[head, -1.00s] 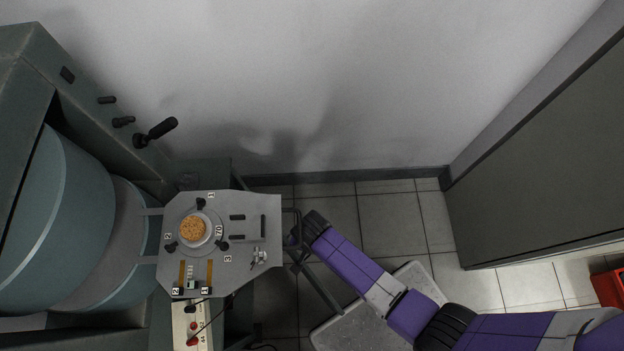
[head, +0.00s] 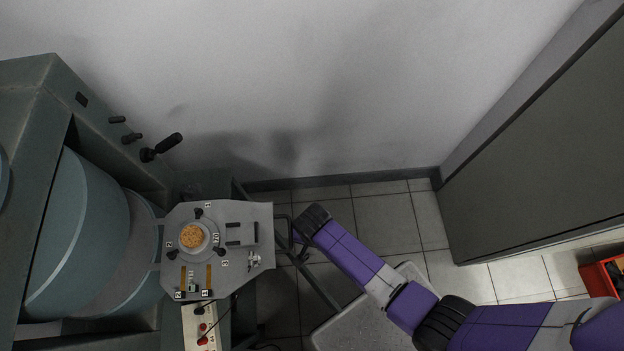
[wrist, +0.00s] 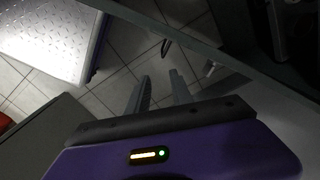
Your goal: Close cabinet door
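A large dark grey-green panel (head: 540,150), which looks like the cabinet, stands on the right in the head view. I cannot tell which part of it is the door, or how far the door stands open. In the wrist view my gripper (wrist: 160,78) shows two grey fingers apart, with only floor tiles visible between them. It touches nothing that I can see. In the head view my purple arm reaches from the lower right to the middle, and my gripper cannot be made out there. A plain grey surface (wrist: 45,140) fills the lower left of the wrist view; I cannot tell what it is.
A large magnet machine (head: 80,230) with a grey instrument plate (head: 235,212) stands on the left, close to my arm's end. A red box (head: 602,276) is at the right edge. A grey platform (head: 345,330) lies under my arm. Tiled floor (head: 400,215) is free before the wall.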

